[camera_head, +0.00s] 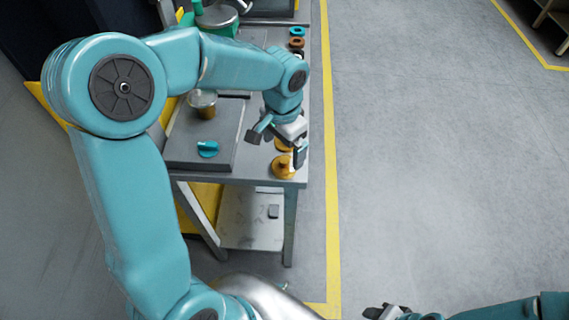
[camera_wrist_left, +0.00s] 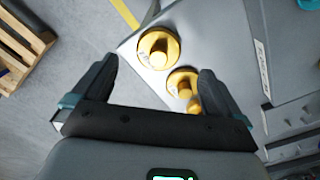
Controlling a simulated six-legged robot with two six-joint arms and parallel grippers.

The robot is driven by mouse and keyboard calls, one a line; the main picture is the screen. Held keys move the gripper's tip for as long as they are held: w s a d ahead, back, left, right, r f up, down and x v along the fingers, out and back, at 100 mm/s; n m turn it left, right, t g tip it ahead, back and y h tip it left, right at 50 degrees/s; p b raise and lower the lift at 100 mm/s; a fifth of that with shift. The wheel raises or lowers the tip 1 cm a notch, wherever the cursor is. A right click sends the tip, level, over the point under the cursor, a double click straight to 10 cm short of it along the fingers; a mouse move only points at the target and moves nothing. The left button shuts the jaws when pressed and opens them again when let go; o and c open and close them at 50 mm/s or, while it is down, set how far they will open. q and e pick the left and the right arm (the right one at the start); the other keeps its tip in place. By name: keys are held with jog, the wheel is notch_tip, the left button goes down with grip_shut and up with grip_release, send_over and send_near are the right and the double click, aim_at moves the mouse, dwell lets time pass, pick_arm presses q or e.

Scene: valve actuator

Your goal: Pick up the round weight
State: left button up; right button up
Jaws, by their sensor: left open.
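Gold round weights with raised knobs stand along the right edge of the grey workbench (camera_head: 260,171). The front weight (camera_head: 283,168) is near the bench corner, and another weight (camera_head: 283,145) is just behind it, partly hidden by my gripper. In the left wrist view the corner weight (camera_wrist_left: 158,48) lies ahead between the fingers, a second weight (camera_wrist_left: 182,82) is nearer the right finger, and a third (camera_wrist_left: 195,105) is mostly hidden. My left gripper (camera_head: 277,147) is open and empty above these weights. My right gripper (camera_head: 385,312) shows only partly at the bottom edge.
A dark plate (camera_head: 190,150) on the bench carries a teal knob (camera_head: 208,149) and a metal cylinder (camera_head: 203,104). Several small coloured rings (camera_head: 297,42) stand at the back right. A lower shelf (camera_head: 250,235) is under the bench.

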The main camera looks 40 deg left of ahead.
aim_at(285, 159)
pick_arm(q)
notch_tip(285, 159, down, 6)
jog(key=shift+w+d+r+p, duration=0.1)
jog(key=shift+d+r+p, duration=0.05)
jog(key=shift+p, duration=0.2)
jog(key=c, duration=1.3)
